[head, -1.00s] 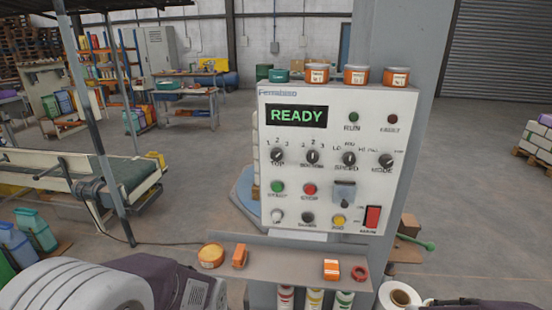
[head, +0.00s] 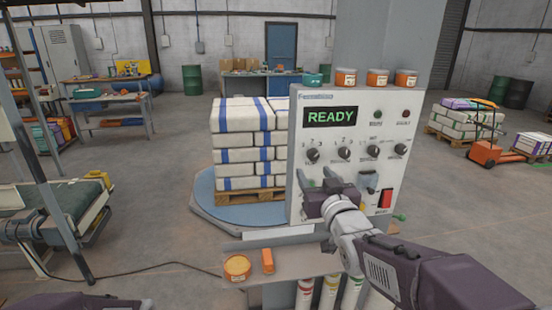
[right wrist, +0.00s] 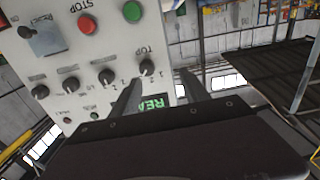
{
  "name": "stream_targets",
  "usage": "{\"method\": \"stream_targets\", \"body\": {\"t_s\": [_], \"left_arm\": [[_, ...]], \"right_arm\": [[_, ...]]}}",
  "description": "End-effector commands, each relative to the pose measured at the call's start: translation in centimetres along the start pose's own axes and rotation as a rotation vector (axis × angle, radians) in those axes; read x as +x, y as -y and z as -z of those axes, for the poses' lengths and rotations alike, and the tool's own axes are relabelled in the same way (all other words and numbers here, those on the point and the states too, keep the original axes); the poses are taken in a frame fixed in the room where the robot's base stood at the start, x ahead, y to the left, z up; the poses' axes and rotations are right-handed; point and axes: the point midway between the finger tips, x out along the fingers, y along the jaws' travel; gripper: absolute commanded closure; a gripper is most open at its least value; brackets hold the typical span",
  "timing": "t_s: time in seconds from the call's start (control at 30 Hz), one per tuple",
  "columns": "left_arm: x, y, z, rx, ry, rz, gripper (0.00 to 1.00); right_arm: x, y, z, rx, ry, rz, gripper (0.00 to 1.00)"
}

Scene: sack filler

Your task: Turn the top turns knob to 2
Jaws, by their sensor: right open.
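The white control panel (head: 357,190) shows READY on its screen (head: 332,116). The top turns knob (head: 312,155) is the leftmost of the dark knobs under the screen; its pointer is too small to read. My right gripper (head: 317,174) is open and empty in front of the panel, just below this knob in the head view. In the right wrist view, the panel appears upside down, and the top knob (right wrist: 146,68) lies just beyond the fingertips, between them and nearer the left finger. I cannot tell whether they touch it. My left gripper is out of view.
The bottom knob (head: 344,152), speed knob (head: 373,152) and mode knob (head: 400,150) stand in a row to the right. Orange jars (head: 345,77) stand on top of the panel. A shelf (head: 290,262) juts out below. Stacked sacks (head: 235,140) stand at the left.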

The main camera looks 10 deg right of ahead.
Motion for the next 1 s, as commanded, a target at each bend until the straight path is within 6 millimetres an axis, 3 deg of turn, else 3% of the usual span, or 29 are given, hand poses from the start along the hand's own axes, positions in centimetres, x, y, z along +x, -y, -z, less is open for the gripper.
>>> {"method": "stream_targets", "body": {"t_s": [0.23, 0.5, 0.7, 1.0], "left_arm": [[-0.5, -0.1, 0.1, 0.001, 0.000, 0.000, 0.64], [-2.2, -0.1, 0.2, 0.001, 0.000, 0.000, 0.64], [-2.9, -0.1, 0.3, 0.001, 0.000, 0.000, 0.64], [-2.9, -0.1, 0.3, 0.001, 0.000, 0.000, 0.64]], "right_arm": [[0.5, -0.3, 0.7, 0.001, -0.007, -0.006, 0.46], [5.9, -0.3, 0.8, 0.000, -0.003, -0.006, 0.46], [8.5, -0.3, 0.7, 0.000, -0.005, -0.006, 0.46], [8.9, -0.3, 0.6, 0.000, -0.006, -0.006, 0.46]]}}
